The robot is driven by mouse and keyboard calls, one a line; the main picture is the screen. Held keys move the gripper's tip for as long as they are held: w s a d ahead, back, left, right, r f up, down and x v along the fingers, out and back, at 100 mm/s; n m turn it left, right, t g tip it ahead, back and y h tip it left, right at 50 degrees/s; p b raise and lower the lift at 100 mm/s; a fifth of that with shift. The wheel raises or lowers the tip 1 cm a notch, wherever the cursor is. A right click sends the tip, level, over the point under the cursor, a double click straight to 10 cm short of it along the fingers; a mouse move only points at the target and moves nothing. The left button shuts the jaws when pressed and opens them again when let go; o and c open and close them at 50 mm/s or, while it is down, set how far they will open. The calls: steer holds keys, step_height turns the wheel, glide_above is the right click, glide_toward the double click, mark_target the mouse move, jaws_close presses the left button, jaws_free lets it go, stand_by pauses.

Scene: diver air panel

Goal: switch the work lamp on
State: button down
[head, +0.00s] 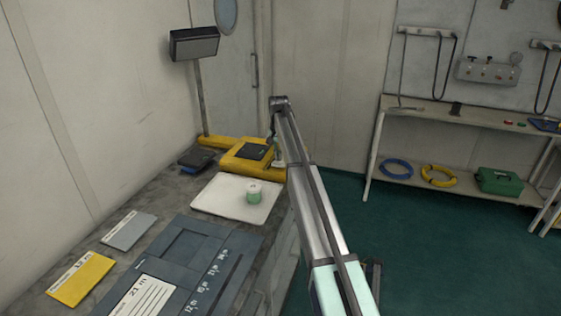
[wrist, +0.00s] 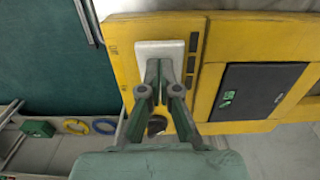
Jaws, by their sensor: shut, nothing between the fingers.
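The work lamp (head: 195,43) is a dark rectangular head on a thin pole at the back left of the bench in the head view. Its face looks grey and unlit. The yellow unit (head: 240,160) lies on the bench near the foot of the pole. In the wrist view, the yellow panel (wrist: 117,60) carries a white switch plate (wrist: 145,48). My gripper (wrist: 164,66) is shut and empty, with its fingertips over the plate and hiding part of it. I cannot tell whether they touch it. In the head view, my arm mostly hides my gripper (head: 277,155).
A dark round knob (wrist: 157,125) sits beside my fingers, and a dark panel (wrist: 257,90) lies to the right. A grey board (head: 190,262) and cards lie nearer.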

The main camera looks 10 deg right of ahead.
mark_target(279, 163)
steer(key=shift+f, duration=1.2)
stand_by(0.6)
steer(key=shift+r, duration=0.15)
steer(key=shift+r+p, duration=1.4)
steer(key=shift+r, duration=1.95)
